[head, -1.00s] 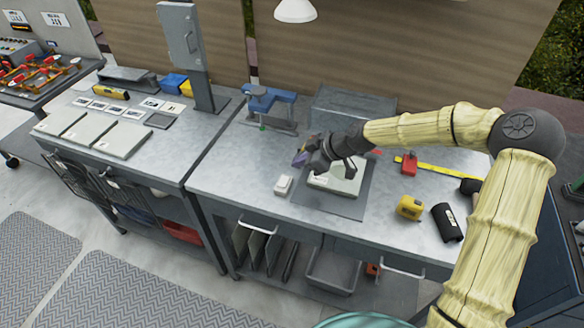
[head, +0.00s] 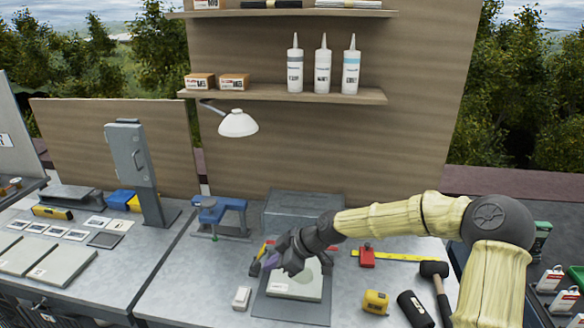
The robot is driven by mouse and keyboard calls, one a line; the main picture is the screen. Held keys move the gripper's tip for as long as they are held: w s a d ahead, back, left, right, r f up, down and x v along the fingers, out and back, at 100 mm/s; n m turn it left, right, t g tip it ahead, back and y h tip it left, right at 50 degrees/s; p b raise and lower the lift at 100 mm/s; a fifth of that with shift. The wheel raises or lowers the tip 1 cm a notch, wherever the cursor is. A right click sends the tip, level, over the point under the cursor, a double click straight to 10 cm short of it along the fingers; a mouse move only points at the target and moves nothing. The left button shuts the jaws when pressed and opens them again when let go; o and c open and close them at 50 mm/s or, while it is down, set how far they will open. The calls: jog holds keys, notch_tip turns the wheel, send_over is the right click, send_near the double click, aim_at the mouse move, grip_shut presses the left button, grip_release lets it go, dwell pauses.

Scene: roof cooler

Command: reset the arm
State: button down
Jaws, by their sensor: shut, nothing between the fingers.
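My gripper (head: 272,264) is at the end of my arm, over the middle of the right-hand workbench. It is shut, with nothing seen held in it. It sits above the left part of a pale flat panel (head: 296,290), which lies on a dark grey mat (head: 262,303). My wrist hides part of the panel's far side. Whether the fingertips touch the panel cannot be told.
A small white block (head: 241,297) lies left of the mat. A yellow tape measure (head: 375,302), a black cylinder (head: 414,308) and a mallet (head: 436,280) lie at right. A lamp (head: 238,123) hangs above.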

jog(key=s+d+f+m+h+p, duration=0.1)
jog(key=s+d+f+m+h, duration=0.2)
jog(key=s+d+m+h, duration=0.5)
jog(key=s+d+r+m+p, duration=0.1)
jog(key=s+d+r+m, duration=0.2)
jog(key=s+d, duration=0.3)
jog(key=s+d+r+m+t, duration=0.1)
jog(key=s+d+r+m, duration=0.3)
jog(key=d, duration=0.5)
jog(key=shift+s+m+h+p, duration=0.3)
jog(key=shift+s+m+p, duration=0.1)
jog(key=shift+s+m, duration=0.6)
